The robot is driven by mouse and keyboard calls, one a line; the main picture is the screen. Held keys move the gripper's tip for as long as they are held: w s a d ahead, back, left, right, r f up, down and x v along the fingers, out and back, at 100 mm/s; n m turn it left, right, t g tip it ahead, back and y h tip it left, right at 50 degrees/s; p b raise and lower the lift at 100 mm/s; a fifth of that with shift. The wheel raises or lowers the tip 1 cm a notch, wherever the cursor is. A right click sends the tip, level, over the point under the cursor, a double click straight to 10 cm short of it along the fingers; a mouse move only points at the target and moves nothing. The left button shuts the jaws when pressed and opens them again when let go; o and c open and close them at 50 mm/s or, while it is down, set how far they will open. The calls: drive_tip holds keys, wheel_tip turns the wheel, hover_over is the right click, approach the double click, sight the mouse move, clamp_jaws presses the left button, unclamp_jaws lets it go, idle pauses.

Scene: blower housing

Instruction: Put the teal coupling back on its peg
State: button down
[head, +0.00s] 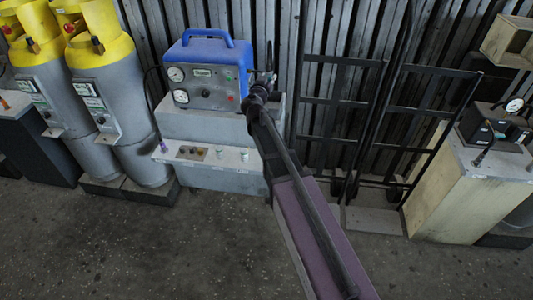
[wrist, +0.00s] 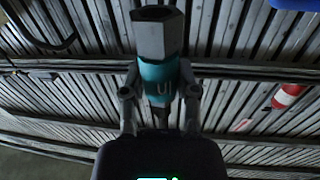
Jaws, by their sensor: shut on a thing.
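In the head view my gripper (head: 266,77) is raised beside the right side of the blue machine; the coupling cannot be made out there. A light grey ledge (head: 205,163) below the blue machine carries several small fittings or pegs, including a purple-topped one (head: 163,146). I cannot tell which is the coupling's peg.
The blue machine (head: 208,72) with gauges stands on a grey cabinet (head: 212,123). Yellow-topped gas cylinders (head: 118,95) stand at left. Black hand trucks (head: 335,100) lean on the corrugated wall at right. A bench (head: 462,180) with a gauge stands far right.

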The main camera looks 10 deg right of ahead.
drive_tip(key=w+d+f+b, duration=0.1)
drive_tip(key=w+f+b, duration=0.2)
drive_tip(key=f+b, duration=1.1)
drive_tip(key=w+f+b, duration=0.4)
drive_tip(key=f+b, duration=1.1)
drive_tip(key=f, duration=0.1)
drive_tip(key=w+d+f+b, duration=0.1)
drive_tip(key=w+f+b, duration=0.3)
drive_tip(key=f+b, duration=1.1)
drive_tip(key=shift+w+d+f, duration=0.2)
drive_tip(key=shift+w+d, duration=0.05)
drive_tip(key=shift+d, duration=0.05)
drive_tip(key=shift+f, duration=0.1)
wheel_tip(320, 180, down, 4)
drive_tip(key=b, duration=0.4)
drive_tip(key=shift+f+b, duration=0.25)
drive_tip(key=shift+b, duration=0.15)
drive_tip(key=shift+r, duration=0.2)
drive_tip(key=shift+s, duration=0.2)
drive_tip(key=shift+f+b, duration=1.3)
drive_tip(key=shift+f, duration=0.2)
